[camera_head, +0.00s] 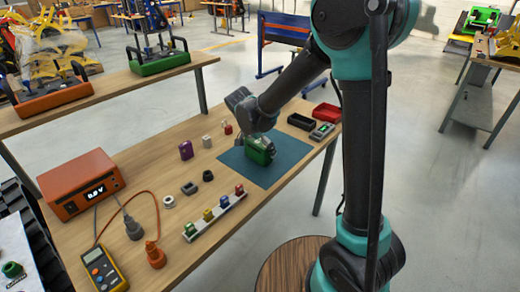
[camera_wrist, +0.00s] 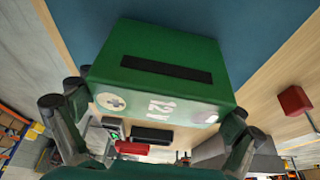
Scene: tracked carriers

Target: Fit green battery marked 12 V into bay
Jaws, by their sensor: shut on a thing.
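The green battery (camera_head: 259,152) is over the blue mat (camera_head: 290,165) on the workbench; I cannot tell whether it touches the mat. In the head view my gripper (camera_head: 256,130) reaches the battery from above. A green-based carrier (camera_head: 160,64) and an orange-based carrier (camera_head: 52,100) stand on the bench behind, at left. I cannot make out the bay.
Black (camera_head: 301,121) and red (camera_head: 327,112) trays and a grey device (camera_head: 322,131) lie beyond the mat. A purple block (camera_head: 186,150), a white rack (camera_head: 214,217) of coloured parts, an orange power supply (camera_head: 82,185) and a yellow meter (camera_head: 104,269) occupy the bench's left and front.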

